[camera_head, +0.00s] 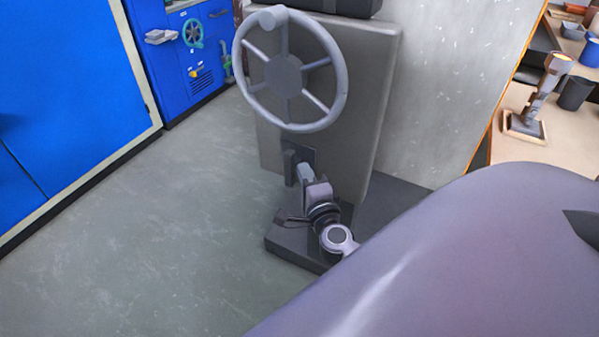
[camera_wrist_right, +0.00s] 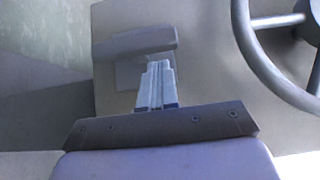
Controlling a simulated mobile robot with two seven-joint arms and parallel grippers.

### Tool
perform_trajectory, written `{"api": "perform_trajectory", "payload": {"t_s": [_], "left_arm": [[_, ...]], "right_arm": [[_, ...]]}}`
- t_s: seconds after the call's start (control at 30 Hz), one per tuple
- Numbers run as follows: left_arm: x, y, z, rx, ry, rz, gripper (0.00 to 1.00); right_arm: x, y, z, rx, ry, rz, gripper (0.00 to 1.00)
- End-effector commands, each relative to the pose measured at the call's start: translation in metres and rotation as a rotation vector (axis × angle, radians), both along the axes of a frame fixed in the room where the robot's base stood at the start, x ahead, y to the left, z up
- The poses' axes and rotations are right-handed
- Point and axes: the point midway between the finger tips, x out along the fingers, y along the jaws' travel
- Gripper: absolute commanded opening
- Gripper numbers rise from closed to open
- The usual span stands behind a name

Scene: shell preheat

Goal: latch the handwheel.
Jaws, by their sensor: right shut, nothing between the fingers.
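The grey handwheel (camera_head: 284,75) with spokes and a rim knob (camera_head: 270,17) is mounted on the upper front of a grey pedestal (camera_head: 379,85). Part of its rim shows at the right of the right wrist view (camera_wrist_right: 261,66). Below the wheel, a dark grey latch lever (camera_head: 289,168) sits on a small plate; in the right wrist view the lever (camera_wrist_right: 135,42) lies across the plate. My right gripper (camera_head: 302,170) is shut and empty, its fingertips (camera_wrist_right: 158,66) just beside the lever over the plate. I cannot tell whether they touch. My left gripper is not in view.
A workbench (camera_head: 563,118) with a lamp-like tool and cups stands at the right. A large arm link of mine covers the lower right.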

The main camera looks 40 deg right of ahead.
Motion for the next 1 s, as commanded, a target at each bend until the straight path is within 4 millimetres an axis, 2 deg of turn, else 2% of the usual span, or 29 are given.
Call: {"api": "perform_trajectory", "payload": {"t_s": [0.2,0.6,1.0], "left_arm": [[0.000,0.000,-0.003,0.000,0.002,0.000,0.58],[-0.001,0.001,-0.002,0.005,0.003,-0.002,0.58],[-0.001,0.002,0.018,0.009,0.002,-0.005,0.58]], "right_arm": [[0.013,0.006,-0.001,0.001,0.001,0.000,0.00],[0.014,0.006,0.000,0.000,0.001,0.000,0.00],[0.015,0.007,0.003,-0.017,0.044,0.000,0.00]]}}
